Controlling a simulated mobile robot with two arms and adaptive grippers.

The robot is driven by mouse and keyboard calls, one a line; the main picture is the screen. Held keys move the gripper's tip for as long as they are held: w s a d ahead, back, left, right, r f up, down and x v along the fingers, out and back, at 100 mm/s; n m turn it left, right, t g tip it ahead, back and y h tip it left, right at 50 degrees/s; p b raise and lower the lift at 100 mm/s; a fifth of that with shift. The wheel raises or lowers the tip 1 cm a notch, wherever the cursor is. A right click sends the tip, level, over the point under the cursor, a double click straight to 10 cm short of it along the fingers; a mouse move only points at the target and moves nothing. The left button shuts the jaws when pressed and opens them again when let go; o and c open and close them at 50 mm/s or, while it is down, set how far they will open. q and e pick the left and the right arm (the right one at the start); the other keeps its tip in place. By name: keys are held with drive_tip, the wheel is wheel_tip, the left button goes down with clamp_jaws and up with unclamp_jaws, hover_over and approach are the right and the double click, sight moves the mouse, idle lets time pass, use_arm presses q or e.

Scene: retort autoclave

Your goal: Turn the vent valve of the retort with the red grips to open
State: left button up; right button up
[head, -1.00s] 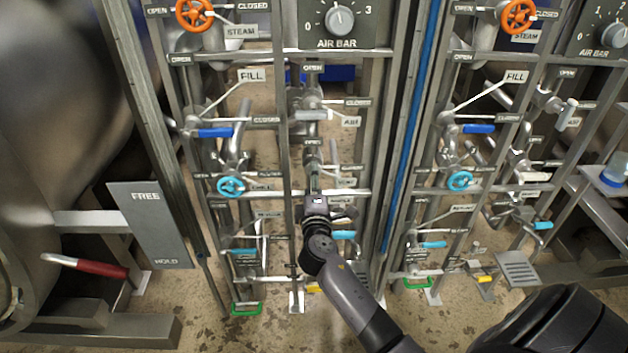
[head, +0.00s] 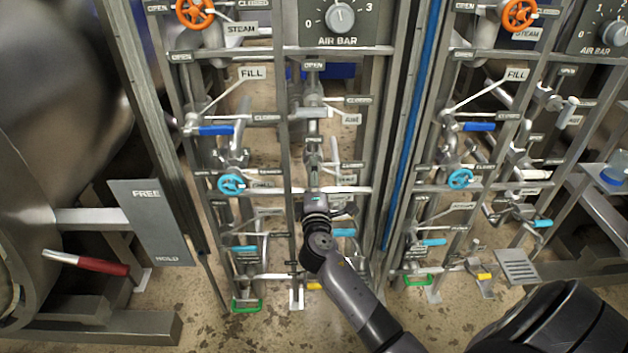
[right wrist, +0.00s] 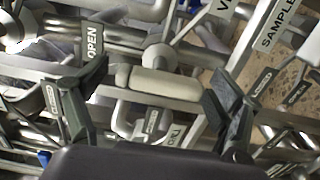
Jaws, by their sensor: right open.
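The red grip (head: 100,266) is on a lever at the lower left of the head view, beside the left pipe rack. My right gripper (head: 326,198) is in front of that rack's right column of valves. In the right wrist view my right gripper (right wrist: 160,105) is open, one dark finger on each side of a pale lever grip (right wrist: 165,82). The grip lies crosswise between the fingers, and no contact shows. An OPEN plate (right wrist: 92,42) is left of it. I cannot read a label that identifies this lever as the vent valve. My left gripper is not in view.
A similar rack with a blue handwheel (head: 461,179) stands at right. Close around my gripper are pipes, label plates and other handles, including a blue-handled FILL lever (head: 215,130) and a blue handwheel (head: 231,184). A SAMPLE plate (right wrist: 279,25) shows at upper right in the wrist view.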

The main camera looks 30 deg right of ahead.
drive_tip(key=shift+s+a, duration=0.1)
drive_tip(key=v, duration=1.1)
drive_tip(key=shift+s+a, duration=0.25)
drive_tip(key=shift+s, duration=0.1)
drive_tip(key=shift+f, duration=0.1)
